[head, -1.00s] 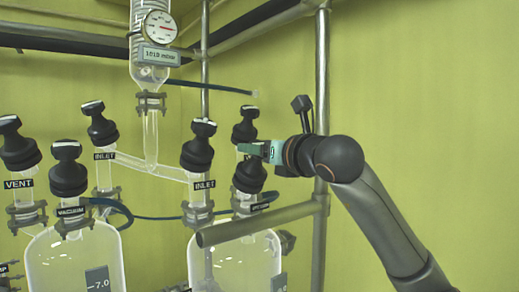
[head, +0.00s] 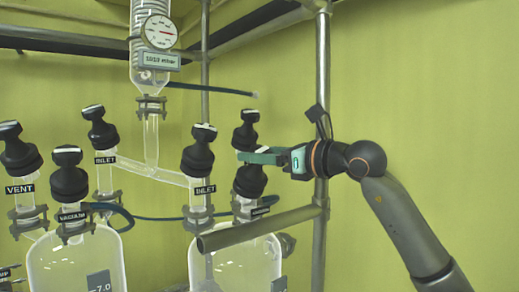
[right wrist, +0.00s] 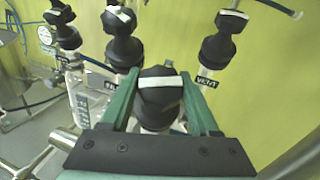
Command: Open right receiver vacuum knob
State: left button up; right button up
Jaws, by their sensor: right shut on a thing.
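The right receiver vacuum knob (head: 249,183) is a black knob above the "VACUUM" label on the right glass receiver (head: 232,262). My right gripper (head: 258,157) comes in from the right with its green fingers at the top of this knob. In the right wrist view the knob (right wrist: 160,92) sits between the two fingers, its white stripe lying across from finger to finger. The gripper is shut on it. The knob's far side is hidden. My left gripper is not in view.
Close by stand the right receiver's inlet knob (head: 199,155) and, just behind, another black knob (head: 246,130), labelled VENT in the right wrist view. A metal bar (head: 255,229) crosses in front below. A vertical pole (head: 321,110) stands right. A blue hose (head: 170,217) runs between the receivers.

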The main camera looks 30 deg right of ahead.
jog(key=n+g+y+p, duration=0.1)
jog(key=n+y+p, duration=0.1)
jog(key=n+g+y+p, duration=0.2)
jog(key=n, duration=0.1)
jog(key=n+g+y+p, duration=0.2)
jog(key=n, duration=0.1)
jog(key=shift+r, duration=0.4)
jog(key=shift+f+n+g+y+p, duration=0.1)
jog(key=shift+n+g+y+p, duration=0.5)
jog(key=shift+n+g, duration=0.55)
jog(key=shift+a+f+n+g+p, duration=0.1)
jog(key=shift+f+n+g+p, duration=0.05)
jog(key=shift+n+g, duration=0.65)
jog(key=shift+f+n+g+p, duration=0.1)
jog(key=shift+n+g+p, duration=0.05)
jog(key=shift+n+g, duration=0.55)
jog(key=shift+s, duration=0.1)
jog(key=o, duration=1.4)
jog(key=shift+f, duration=0.1)
jog(key=v, duration=1.2)
jog(key=shift+d, duration=0.3)
